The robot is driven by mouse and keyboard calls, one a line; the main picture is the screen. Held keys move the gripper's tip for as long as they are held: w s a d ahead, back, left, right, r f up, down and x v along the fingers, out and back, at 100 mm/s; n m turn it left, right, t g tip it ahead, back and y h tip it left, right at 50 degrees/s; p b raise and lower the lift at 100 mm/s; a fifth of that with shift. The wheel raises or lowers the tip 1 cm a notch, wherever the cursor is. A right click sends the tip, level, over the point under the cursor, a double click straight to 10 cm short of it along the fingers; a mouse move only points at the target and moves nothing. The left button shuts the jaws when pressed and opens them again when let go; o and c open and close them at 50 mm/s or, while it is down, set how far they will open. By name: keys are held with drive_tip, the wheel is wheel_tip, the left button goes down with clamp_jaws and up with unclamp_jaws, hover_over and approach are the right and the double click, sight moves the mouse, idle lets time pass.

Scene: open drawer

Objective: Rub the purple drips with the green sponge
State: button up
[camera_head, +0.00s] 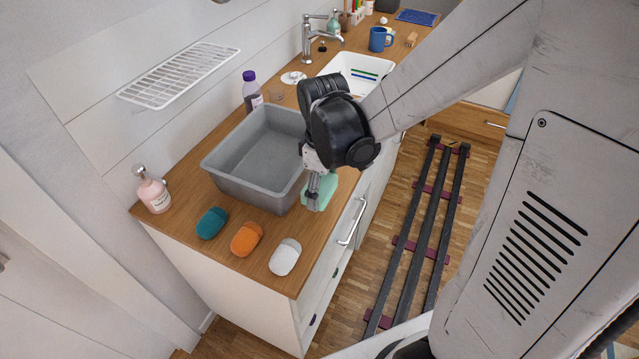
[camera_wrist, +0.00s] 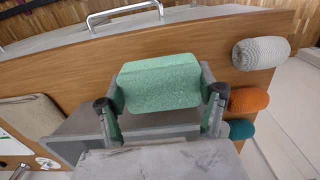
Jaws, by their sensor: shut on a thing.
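My gripper (camera_head: 318,190) is shut on the green sponge (camera_head: 323,191), at the front edge of the counter, to the right of the grey basin. In the wrist view the green sponge (camera_wrist: 160,82) sits between the two fingers of my gripper (camera_wrist: 160,98), one at each end. I cannot tell whether the sponge touches the counter. I cannot make out purple drips for certain in either view. A small dark purple mark (camera_head: 312,320) shows low on the cabinet front, too small to identify.
The grey basin (camera_head: 228,160) stands on the wooden counter (camera_head: 185,186). Teal (camera_head: 211,223), orange (camera_head: 247,239) and white (camera_head: 285,257) sponges lie at the near end. A pink soap bottle (camera_head: 153,192) and a purple-capped bottle (camera_head: 251,92) stand behind. A drawer handle (camera_head: 353,222) projects from the front.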

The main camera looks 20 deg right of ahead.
drive_tip(key=shift+r+p, duration=0.45)
drive_tip(key=shift+r, duration=0.5)
